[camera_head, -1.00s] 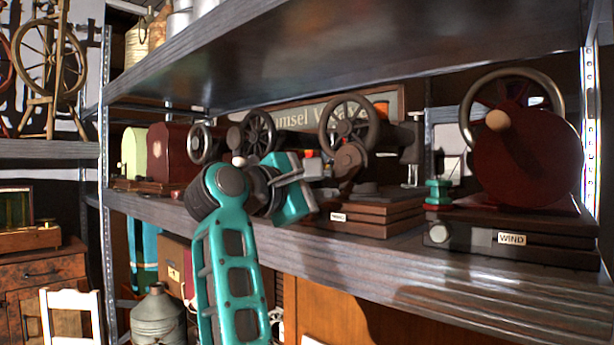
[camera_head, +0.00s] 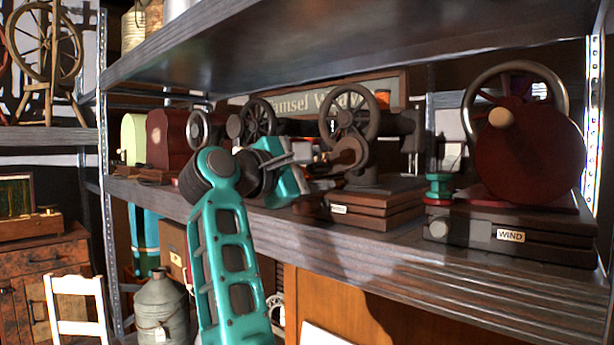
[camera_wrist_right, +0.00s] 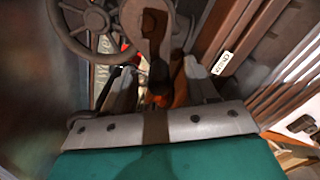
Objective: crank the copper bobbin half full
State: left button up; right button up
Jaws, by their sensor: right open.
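A dark winding machine stands on a wooden base (camera_head: 390,208) on the middle shelf, with a spoked wheel (camera_head: 354,108) and a brown crank (camera_head: 350,152). My right gripper (camera_head: 312,163) is beside this crank, its fingers open and pointing toward it. In the right wrist view, the fingers (camera_wrist_right: 160,88) lie on either side of the crank's (camera_wrist_right: 153,28) lower end and an orange-brown part. I cannot tell whether they touch it. The base's small label (camera_wrist_right: 222,63) is too blurred to read. I cannot make out a copper bobbin for certain. My left gripper is out of view.
To the right stands a machine labelled WIND (camera_head: 511,236) with a dark red disc (camera_head: 535,160) and a teal spool (camera_head: 439,188). More wheeled machines (camera_head: 258,118) stand behind my gripper. The upper shelf (camera_head: 330,60) hangs low overhead.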

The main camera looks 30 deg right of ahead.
dwell(0.4)
jog(key=v, duration=0.9)
dwell(0.4)
dwell(0.5)
